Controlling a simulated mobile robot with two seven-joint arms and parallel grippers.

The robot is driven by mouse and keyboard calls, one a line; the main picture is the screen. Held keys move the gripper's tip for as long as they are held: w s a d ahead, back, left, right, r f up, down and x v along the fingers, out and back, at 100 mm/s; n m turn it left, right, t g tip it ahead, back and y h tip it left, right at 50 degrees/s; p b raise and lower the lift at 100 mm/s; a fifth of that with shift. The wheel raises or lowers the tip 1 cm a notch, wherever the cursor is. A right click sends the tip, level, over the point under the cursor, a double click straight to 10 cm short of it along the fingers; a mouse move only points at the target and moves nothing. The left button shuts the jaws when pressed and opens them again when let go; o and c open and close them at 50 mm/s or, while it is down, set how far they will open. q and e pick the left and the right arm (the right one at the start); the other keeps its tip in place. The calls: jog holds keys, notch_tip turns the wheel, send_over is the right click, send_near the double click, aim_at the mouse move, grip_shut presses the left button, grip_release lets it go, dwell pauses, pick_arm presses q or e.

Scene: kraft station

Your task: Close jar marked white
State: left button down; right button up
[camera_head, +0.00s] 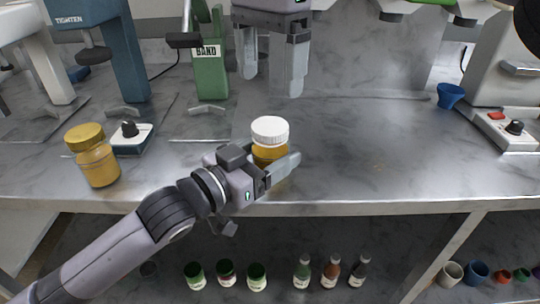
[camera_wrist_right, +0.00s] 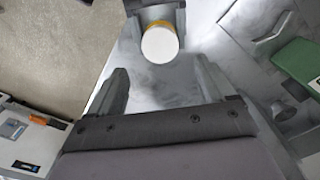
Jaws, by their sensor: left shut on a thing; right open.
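A jar with amber contents (camera_head: 268,155) and a white lid (camera_head: 270,130) stands near the front edge of the metal counter. The lid sits on top of the jar; I cannot tell how tightly. My left gripper (camera_head: 273,171) is shut on the jar's body from the front left and hides its lower part. My right gripper (camera_head: 271,82) is open and empty, pointing down above and behind the jar. In the right wrist view, the white lid (camera_wrist_right: 159,45) shows ahead, beyond and apart from the open right fingers (camera_wrist_right: 160,85).
A jar with a yellow lid (camera_head: 92,155) stands at the left. The counter to the right is clear up to a blue cup (camera_head: 450,95).

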aim_at(271, 125)
dwell(0.7)
jog(key=shift+d+f, duration=0.1)
jog(key=shift+f, duration=3.85)
